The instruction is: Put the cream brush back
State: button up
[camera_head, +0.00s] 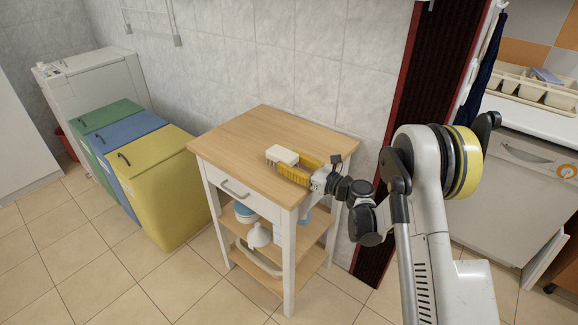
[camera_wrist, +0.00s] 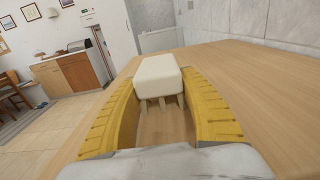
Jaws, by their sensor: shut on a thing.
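The cream brush (camera_head: 282,155) is a small pale block over the wooden top of a white trolley (camera_head: 262,131). In the wrist view the brush (camera_wrist: 159,76) is between the tips of my yellow gripper fingers, with pale prongs or bristles pointing back toward the palm. My gripper (camera_head: 284,163) reaches in from the right, low over the trolley top, and is shut on the brush. It also shows in the wrist view (camera_wrist: 160,92). I cannot tell whether the brush touches the wood.
The trolley has a drawer (camera_head: 236,189) and lower shelves with a white funnel-like item (camera_head: 259,236). Green (camera_head: 105,112), blue (camera_head: 128,128) and yellow (camera_head: 152,160) bins stand to the left. A tiled wall is behind. The rest of the trolley top is bare.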

jog(key=shift+r, duration=0.15)
jog(key=o, duration=1.3)
